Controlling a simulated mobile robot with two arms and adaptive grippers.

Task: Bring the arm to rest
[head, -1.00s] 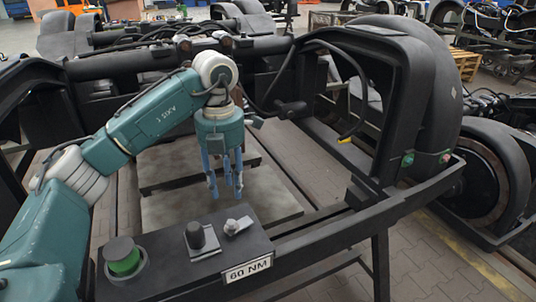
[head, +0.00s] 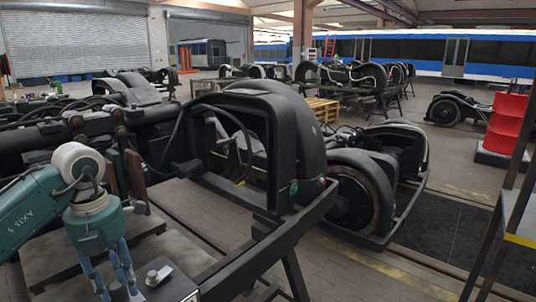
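My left arm (head: 30,210) comes in from the left, teal with a pale joint, and bends down to its gripper. My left gripper (head: 115,284) points down at the lower left, beside the black box (head: 178,289). Its blue fingers stand apart with nothing seen between them; the tips are near the bottom edge of the picture. A small metal fitting (head: 158,275) lies on the box, right of the fingers. My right gripper is not in view.
A black bogie frame (head: 270,240) with a large curved wheel cover (head: 285,130) stands close ahead. Another bogie (head: 375,190) is behind it. A red drum (head: 507,122) stands at right. Paved floor (head: 350,270) is free at lower middle. Blue-white trams (head: 400,55) are far back.

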